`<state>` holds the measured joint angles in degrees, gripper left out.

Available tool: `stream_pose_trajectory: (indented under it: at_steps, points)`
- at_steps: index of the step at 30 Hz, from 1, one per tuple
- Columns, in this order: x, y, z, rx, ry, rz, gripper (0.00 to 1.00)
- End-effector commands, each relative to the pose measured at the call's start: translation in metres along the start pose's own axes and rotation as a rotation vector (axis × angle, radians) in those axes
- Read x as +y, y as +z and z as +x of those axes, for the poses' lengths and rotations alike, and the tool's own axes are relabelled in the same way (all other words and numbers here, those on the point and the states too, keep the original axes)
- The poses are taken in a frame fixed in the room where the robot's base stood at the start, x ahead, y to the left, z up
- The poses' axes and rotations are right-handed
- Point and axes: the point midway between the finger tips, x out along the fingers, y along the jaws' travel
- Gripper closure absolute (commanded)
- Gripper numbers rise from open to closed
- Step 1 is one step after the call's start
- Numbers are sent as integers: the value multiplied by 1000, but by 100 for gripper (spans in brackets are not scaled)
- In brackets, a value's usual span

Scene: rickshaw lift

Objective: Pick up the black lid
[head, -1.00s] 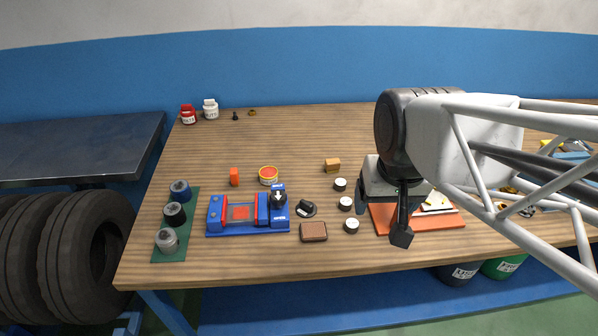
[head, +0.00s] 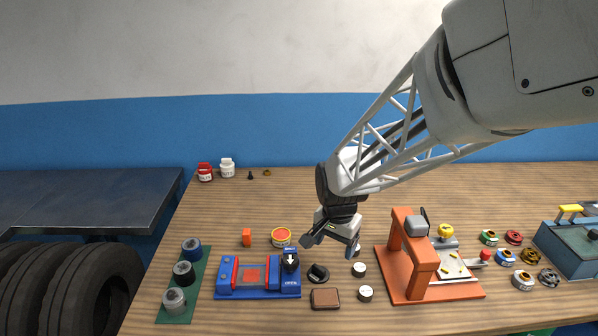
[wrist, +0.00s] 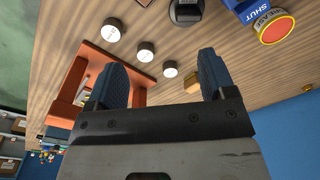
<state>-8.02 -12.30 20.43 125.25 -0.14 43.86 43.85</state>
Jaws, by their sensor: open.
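A black round piece (head: 318,273), which looks like the black lid, lies on the table just right of the blue clamp-like fixture. In the wrist view a dark piece (wrist: 185,12) at the top edge, partly cut off, seems to be the same thing. My gripper (head: 330,241) is open and empty, above the table and behind the black piece in the head view. Its two blue-grey fingers (wrist: 161,78) stand wide apart in the wrist view, with nothing between them.
The blue fixture (head: 258,290), a tin with a red top (head: 281,237) and a brown block (head: 325,299) surround the black piece. White-topped dark discs (head: 366,293) lie to its right, before an orange frame (head: 421,266). The table behind is mostly clear.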

Motion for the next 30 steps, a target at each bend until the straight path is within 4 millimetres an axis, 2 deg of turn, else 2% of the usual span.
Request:
stream_pose_trajectory:
  at_steps: [3,9,15,26,30]
  points:
    - [-20,-8,26,-16,15,60,23]
    - [-41,-15,55,-30,30,134,23]
    - [-47,-17,65,-33,35,161,23]
    - [-47,-17,67,-34,36,162,23]
    - [-47,-16,76,-35,37,161,23]
